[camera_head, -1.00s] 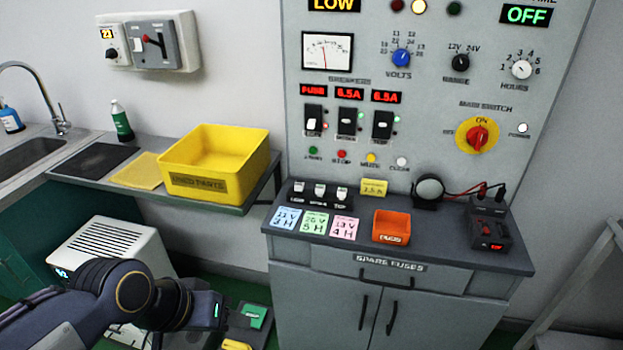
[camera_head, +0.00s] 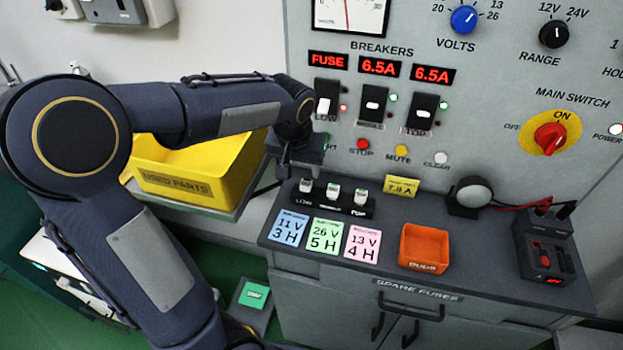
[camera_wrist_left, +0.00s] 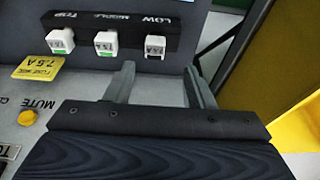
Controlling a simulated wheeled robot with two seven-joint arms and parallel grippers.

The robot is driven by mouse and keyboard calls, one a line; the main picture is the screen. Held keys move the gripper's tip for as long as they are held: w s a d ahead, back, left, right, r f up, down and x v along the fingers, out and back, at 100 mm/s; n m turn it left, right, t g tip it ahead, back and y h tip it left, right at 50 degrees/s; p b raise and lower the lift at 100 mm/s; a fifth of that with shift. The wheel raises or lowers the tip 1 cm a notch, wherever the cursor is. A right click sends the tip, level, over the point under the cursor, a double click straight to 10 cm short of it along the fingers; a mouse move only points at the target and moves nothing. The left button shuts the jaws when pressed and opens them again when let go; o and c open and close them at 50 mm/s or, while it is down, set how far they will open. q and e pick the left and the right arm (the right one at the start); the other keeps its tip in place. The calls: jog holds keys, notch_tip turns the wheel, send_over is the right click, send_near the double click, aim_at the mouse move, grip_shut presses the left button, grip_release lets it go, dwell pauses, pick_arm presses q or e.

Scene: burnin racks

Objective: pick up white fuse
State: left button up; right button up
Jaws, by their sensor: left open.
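Three white fuses stand in a row in a black holder (camera_head: 345,205) on the bench top. They are the LOW fuse (camera_head: 306,185), the middle fuse (camera_head: 333,190) and the TOP fuse (camera_head: 361,196). In the left wrist view, the LOW fuse (camera_wrist_left: 155,47) shows no green strip, while the middle fuse (camera_wrist_left: 106,43) and TOP fuse (camera_wrist_left: 60,40) do. My left gripper (camera_head: 300,168) hangs just above and behind the holder's left end. In the wrist view its fingers (camera_wrist_left: 160,85) are apart and empty, with the LOW fuse beyond the gap. My right gripper is out of view.
An orange bin (camera_head: 424,248) sits right of three coloured cards. The yellow used-parts bin (camera_head: 180,188) is left, partly behind my left arm. The upright breaker panel (camera_head: 450,110) rises close behind the holder. A round lamp-like part (camera_head: 470,197) and a black tester (camera_head: 545,250) stand right.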

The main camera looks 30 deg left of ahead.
aim_at(306, 184)
pick_arm(q)
jog(key=x, duration=0.4)
jog(key=d+x, duration=0.1)
jog(key=x, duration=0.1)
jog(key=shift+s+f, duration=0.2)
jog(key=shift+s, duration=0.05)
jog(key=shift+c, duration=0.3)
jog(key=c, duration=0.8)
